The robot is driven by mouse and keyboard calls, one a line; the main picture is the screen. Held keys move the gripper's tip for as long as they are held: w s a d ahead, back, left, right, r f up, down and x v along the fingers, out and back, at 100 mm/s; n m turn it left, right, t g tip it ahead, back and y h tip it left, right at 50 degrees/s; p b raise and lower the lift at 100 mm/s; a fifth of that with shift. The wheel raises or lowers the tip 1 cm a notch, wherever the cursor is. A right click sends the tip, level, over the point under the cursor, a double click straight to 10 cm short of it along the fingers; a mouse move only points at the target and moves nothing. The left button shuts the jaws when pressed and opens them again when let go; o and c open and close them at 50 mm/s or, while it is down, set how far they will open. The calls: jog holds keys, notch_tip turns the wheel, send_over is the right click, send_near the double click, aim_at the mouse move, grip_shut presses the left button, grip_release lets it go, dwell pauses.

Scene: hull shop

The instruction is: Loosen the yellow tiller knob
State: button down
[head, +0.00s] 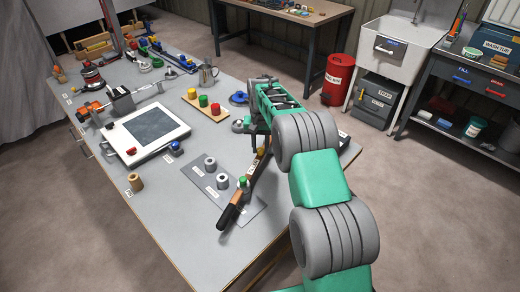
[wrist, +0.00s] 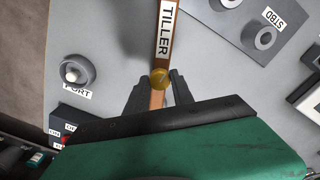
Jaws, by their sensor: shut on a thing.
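The yellow tiller knob (wrist: 160,77) sits on the wooden tiller (wrist: 157,98), which carries a white TILLER label. My gripper (wrist: 160,84) is shut on the knob, one dark finger on each side of it in the wrist view. In the head view the tiller (head: 259,172) runs from under my arm to a dark grip end (head: 229,214) near the table front. The knob shows there as a small yellow spot (head: 261,150) beside my arm.
A grey plate (head: 199,173) with grey rings lies left of the tiller. A PORT fitting (wrist: 77,71) stands left of my gripper in the wrist view. A wooden strip with coloured knobs (head: 191,99) and a white-framed panel (head: 116,137) are farther left.

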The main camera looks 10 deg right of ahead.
aim_at(261, 150)
jog(key=shift+n, duration=0.6)
jog(key=c, duration=1.1)
grip_release()
notch_tip(261, 150, up, 8)
jog(key=shift+f+b, duration=0.1)
jog(key=shift+b, duration=0.85)
jog(key=shift+s, duration=0.1)
